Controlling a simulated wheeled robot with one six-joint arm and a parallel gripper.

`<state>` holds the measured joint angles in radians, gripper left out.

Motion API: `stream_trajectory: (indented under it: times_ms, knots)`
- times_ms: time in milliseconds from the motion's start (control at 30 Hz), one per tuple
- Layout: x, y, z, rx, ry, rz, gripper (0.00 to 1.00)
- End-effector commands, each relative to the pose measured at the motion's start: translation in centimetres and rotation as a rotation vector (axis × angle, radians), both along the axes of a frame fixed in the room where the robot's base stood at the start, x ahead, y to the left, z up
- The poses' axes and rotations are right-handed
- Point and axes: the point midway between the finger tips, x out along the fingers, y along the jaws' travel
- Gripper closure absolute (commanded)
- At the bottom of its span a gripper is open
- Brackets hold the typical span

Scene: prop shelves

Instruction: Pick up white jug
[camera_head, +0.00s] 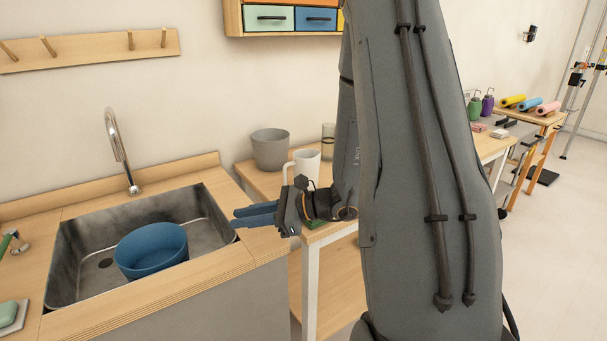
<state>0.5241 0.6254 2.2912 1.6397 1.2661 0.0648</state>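A white jug (308,163) with a handle on its left side stands upright on a wooden side table (262,181) behind my arm. Its lower part is hidden by my wrist. My gripper (236,217) is in front of the table and points left, with its blue fingers over the right edge of the sink counter. The jug is up and to the right of the fingertips and appears apart from them. The fingers look close together from this side, and I cannot tell how wide the gap is. I see nothing held between them.
A grey pot (270,149) stands left of the jug, and a clear glass (328,142) stands behind it. A sink (205,230) with a blue basin (151,249) and a tall faucet (117,145) is at left. Pegs and a drawer unit (268,18) hang above. My arm blocks the middle.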

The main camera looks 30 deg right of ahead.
Motion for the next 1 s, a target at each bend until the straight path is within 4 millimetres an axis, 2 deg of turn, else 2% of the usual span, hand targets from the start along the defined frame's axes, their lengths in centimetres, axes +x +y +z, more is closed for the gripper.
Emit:
stream_trajectory:
  times_ms: [33, 100, 200, 300, 400, 500, 767, 1000]
  knots:
    - [1.8, -3.2, 0.1, 0.069, -0.01, -0.129, 0.81]
    - [3.8, -7.5, 0.3, 0.148, -0.041, -0.294, 0.81]
    - [5.4, -13.2, 0.3, 0.227, -0.086, -0.483, 0.81]
    - [6.0, -17.0, 0.3, 0.271, -0.12, -0.606, 0.81]
    - [6.1, -19.1, 0.2, 0.292, -0.141, -0.671, 0.81]
    - [6.5, -19.8, 0.2, 0.299, -0.148, -0.696, 0.81]
    - [9.0, -19.3, 0.3, 0.3, -0.15, -0.695, 0.81]
    - [12.3, -18.8, 0.5, 0.299, -0.15, -0.696, 0.81]
